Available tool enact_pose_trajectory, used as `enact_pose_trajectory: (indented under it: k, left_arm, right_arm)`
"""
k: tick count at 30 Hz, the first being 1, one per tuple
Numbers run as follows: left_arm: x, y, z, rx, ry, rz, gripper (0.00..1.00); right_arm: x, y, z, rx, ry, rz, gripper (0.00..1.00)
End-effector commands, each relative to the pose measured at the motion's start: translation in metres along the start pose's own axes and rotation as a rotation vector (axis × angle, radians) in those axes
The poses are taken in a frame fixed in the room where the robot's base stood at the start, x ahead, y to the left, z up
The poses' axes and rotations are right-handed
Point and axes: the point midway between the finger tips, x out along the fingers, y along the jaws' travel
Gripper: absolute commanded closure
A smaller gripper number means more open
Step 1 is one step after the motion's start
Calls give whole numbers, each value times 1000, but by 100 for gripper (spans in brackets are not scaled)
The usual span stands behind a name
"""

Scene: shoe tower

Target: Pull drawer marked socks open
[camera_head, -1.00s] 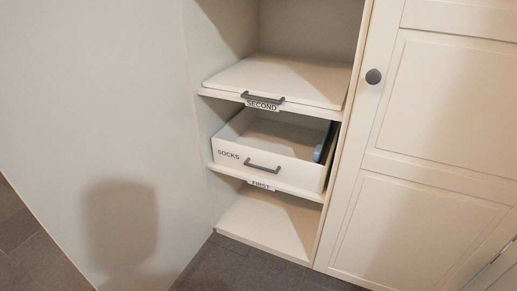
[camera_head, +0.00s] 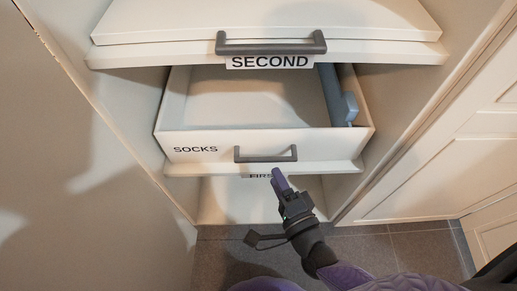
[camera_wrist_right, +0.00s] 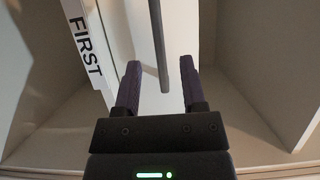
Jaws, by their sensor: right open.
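The white drawer marked SOCKS (camera_head: 310,142) sits on the shelf marked FIRST (camera_head: 340,167), with its inside visible from above. Its dark bar handle (camera_head: 265,157) is on the front, right of the SOCKS lettering. My right gripper (camera_head: 281,178), with purple fingers, is open just below and in front of the handle's right part. In the right wrist view, the dark handle (camera_wrist_right: 160,45) runs lengthwise in line with the gap between the open fingers (camera_wrist_right: 159,85). I cannot tell whether they touch. My left gripper is not in view.
Above is a white panel with its own dark handle (camera_head: 270,47) and a SECOND label (camera_head: 270,62). A grey-blue object (camera_head: 341,100) stands inside the drawer at right. Cabinet side walls flank the drawer. Dark tiled floor (camera_head: 400,240) lies below.

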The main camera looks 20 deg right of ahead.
Motion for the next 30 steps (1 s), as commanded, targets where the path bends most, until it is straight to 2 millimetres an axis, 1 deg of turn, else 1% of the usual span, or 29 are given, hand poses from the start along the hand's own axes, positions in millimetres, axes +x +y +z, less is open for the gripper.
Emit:
enact_pose_trajectory:
  k: [1,3,7,9,11,17,18,20,21,23,24,25,26,30]
  left_arm:
    - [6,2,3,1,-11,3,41]
    - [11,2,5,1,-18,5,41]
    - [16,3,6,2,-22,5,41]
    - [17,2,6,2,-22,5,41]
    - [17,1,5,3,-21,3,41]
    - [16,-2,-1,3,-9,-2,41]
    - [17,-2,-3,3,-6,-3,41]
    - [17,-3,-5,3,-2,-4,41]
    - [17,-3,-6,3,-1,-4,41]
    - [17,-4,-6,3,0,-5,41]
    - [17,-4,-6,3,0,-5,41]
    - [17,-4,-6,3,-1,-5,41]
    - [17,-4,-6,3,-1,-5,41]
    - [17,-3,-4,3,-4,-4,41]
  right_arm:
    - [12,4,0,1,1,-2,47]
    - [29,4,0,0,1,0,47]
    - [51,3,0,-1,0,1,47]
    - [58,2,0,-1,-1,1,47]
    - [61,2,0,-3,-2,2,47]
    - [62,1,0,-4,-2,2,47]
    - [62,1,0,-4,-2,2,49]
    - [62,1,0,-4,-2,2,62]
    - [62,1,0,-4,-2,2,70]
    - [62,1,0,-4,-2,2,83]
    - [62,1,0,-4,-2,2,92]
    - [62,1,0,-4,-2,2,98]
    - [62,1,0,-4,-2,2,100]
    - [62,1,0,-4,-2,2,100]
